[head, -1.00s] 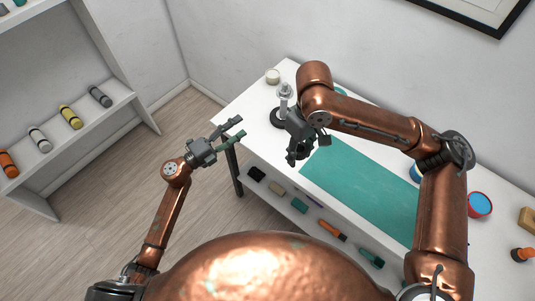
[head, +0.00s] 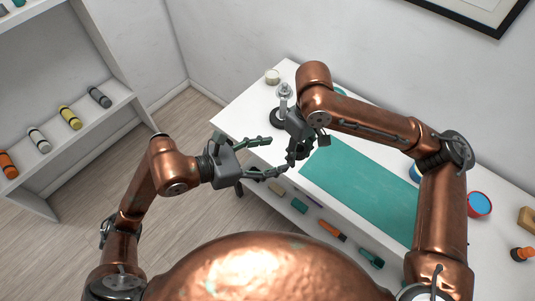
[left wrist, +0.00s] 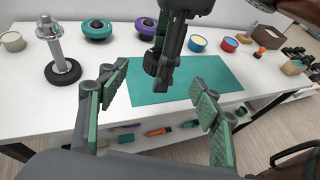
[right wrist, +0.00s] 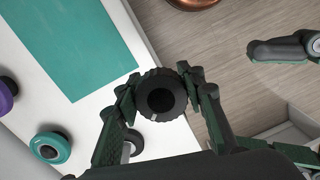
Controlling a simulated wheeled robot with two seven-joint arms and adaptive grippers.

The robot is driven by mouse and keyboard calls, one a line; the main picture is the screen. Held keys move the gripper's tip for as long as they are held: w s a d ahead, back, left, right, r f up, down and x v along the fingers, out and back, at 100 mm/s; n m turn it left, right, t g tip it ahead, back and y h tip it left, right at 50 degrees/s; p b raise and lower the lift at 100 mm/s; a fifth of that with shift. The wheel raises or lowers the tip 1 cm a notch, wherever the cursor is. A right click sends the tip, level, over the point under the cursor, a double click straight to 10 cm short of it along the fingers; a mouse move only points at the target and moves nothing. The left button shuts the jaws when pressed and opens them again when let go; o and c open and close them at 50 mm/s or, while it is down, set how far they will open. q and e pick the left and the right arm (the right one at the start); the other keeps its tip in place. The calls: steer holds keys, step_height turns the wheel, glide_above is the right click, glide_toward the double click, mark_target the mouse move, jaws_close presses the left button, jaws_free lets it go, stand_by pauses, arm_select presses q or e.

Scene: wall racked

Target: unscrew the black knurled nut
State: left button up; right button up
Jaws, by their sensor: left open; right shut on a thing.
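The black knurled nut (right wrist: 161,94) is between the fingers of my right gripper (right wrist: 158,86) in the right wrist view, its dark hole facing the camera. My right gripper is shut on it, off the stud and above the table's front edge. In the left wrist view the nut (left wrist: 151,66) hangs ahead of my left gripper (left wrist: 161,98), which is open and empty. In the head view my left gripper (head: 279,155) has its fingertips close to my right gripper (head: 292,156). A silver upright stud (left wrist: 52,40) stands on a round black base (left wrist: 62,73) at the table's left end.
A teal mat (head: 365,185) covers the table's middle. A cream jar (left wrist: 12,41), teal and purple round things (left wrist: 96,29), and blue and red tubs (left wrist: 230,45) stand behind. Coloured cylinders lie on the shelf below. A wall rack (head: 85,115) is at left.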

mark_target(302, 147)
arm_select(q)
steer(key=x, duration=1)
steer(key=shift+w+d+f, duration=0.1)
steer(key=shift+d+f, duration=0.05)
steer(key=shift+d, duration=0.25)
steer(key=shift+c, duration=0.4)
steer(key=c, duration=1.1)
steer(key=shift+c, duration=0.8)
arm_select(e)
steer(key=o, duration=1.4)
